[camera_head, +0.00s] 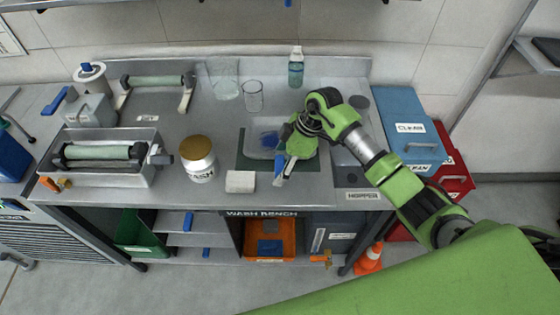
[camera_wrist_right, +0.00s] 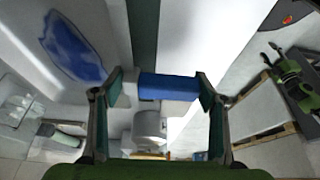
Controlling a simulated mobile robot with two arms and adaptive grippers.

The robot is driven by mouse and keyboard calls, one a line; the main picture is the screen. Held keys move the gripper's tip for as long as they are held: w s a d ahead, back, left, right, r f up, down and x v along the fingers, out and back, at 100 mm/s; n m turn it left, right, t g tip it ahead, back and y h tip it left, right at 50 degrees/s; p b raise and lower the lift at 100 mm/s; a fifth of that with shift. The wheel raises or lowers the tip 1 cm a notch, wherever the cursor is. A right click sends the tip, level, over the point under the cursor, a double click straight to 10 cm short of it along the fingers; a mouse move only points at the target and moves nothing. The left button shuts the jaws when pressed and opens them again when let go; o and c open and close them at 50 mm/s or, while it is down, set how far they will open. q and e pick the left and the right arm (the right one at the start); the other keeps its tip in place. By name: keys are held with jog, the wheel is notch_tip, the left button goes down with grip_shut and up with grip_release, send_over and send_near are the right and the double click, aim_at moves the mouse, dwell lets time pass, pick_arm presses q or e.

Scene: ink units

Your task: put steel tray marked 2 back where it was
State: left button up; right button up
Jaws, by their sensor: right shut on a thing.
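A pale steel tray (camera_head: 254,143) with a blue ink patch lies over a dark green mat (camera_head: 243,164) on the wash bench, partly hidden by my right arm. The ink patch also shows at the left of the right wrist view (camera_wrist_right: 75,48). My right gripper (camera_head: 284,172) is at the tray's front side. In the wrist view its fingers (camera_wrist_right: 160,92) are shut on a blue handle (camera_wrist_right: 168,86), which seems to belong to the tray; the join is unclear. I cannot read a number 2. My left gripper is not in view.
A white block (camera_head: 240,181), a gold-lidded wash jar (camera_head: 198,158) and a roller in a steel tray (camera_head: 98,165) stand to the left. A beaker (camera_head: 253,96) and bottle (camera_head: 296,68) stand behind. Grey shelves with blue tabs (camera_head: 188,221) and an orange bin (camera_head: 270,240) are below.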

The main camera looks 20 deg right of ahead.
jog(key=shift+f, duration=0.2)
jog(key=o, duration=1.1)
jog(key=b+v, duration=0.2)
jog(key=v, duration=1)
jog(key=shift+r, duration=0.1)
